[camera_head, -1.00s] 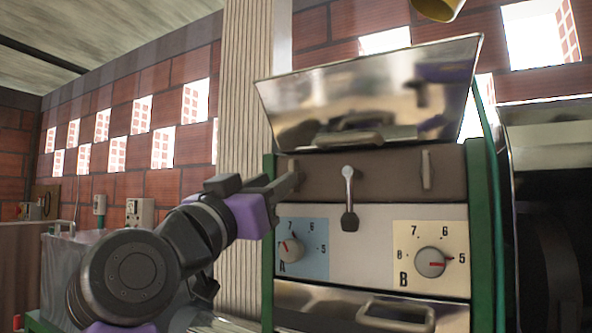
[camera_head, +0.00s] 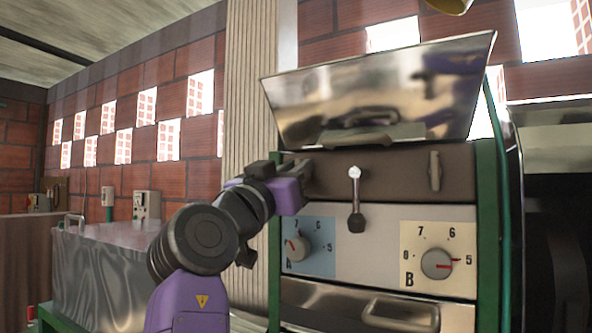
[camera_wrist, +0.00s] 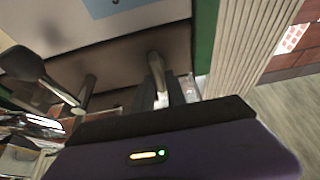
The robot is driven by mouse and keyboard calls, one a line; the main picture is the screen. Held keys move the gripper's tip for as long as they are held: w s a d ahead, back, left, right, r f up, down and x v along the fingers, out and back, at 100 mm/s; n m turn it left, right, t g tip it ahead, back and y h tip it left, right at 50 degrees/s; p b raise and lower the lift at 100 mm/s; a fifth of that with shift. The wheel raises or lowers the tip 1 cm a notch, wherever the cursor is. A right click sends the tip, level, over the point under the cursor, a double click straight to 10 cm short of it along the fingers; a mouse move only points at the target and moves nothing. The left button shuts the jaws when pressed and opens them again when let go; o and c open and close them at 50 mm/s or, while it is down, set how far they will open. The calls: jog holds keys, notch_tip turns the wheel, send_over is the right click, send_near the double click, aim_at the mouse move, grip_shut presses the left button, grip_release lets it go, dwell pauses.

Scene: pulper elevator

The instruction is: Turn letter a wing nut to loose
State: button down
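The machine has a brown panel above two dials, A (camera_head: 296,247) on a blue plate and B (camera_head: 436,264) on a cream plate. My gripper (camera_head: 306,172) is at the left end of the brown panel, above dial A, and hides the letter A wing nut in the head view. In the wrist view the letter A wing nut (camera_wrist: 157,68) stands out from the panel, upright in the picture. My fingers (camera_wrist: 162,95) lie on both sides of its lower end. Whether they press on it I cannot tell. The other wing nut (camera_head: 435,171) stands vertical on the right.
A lever with a pale ball (camera_head: 355,190) hangs between the wing nuts. A shiny tilted hopper lid (camera_head: 380,90) rises above the panel. A ribbed column (camera_head: 252,100) stands behind on the left. A metal tank (camera_head: 105,270) is at lower left.

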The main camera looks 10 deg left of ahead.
jog(key=shift+n, duration=0.3)
jog(key=shift+w+a+f+n+g+y+p, duration=0.15)
jog(key=shift+n+g+y+p, duration=0.35)
jog(key=shift+n+y+p, duration=2.15)
jog(key=shift+s+a+f+n+g+y+p, duration=0.15)
jog(key=shift+n+g+p, duration=0.65)
jog(key=shift+n, duration=3.8)
jog(key=shift+w+a+f+n+g+y+p, duration=0.2)
jog(key=shift+n+y+p, duration=1.65)
jog(key=shift+n, duration=1.8)
jog(key=shift+h+p, duration=0.3)
jog(key=shift+h, duration=0.05)
jog(key=c, duration=1.4)
grip_release()
jog(key=shift+s, duration=0.1)
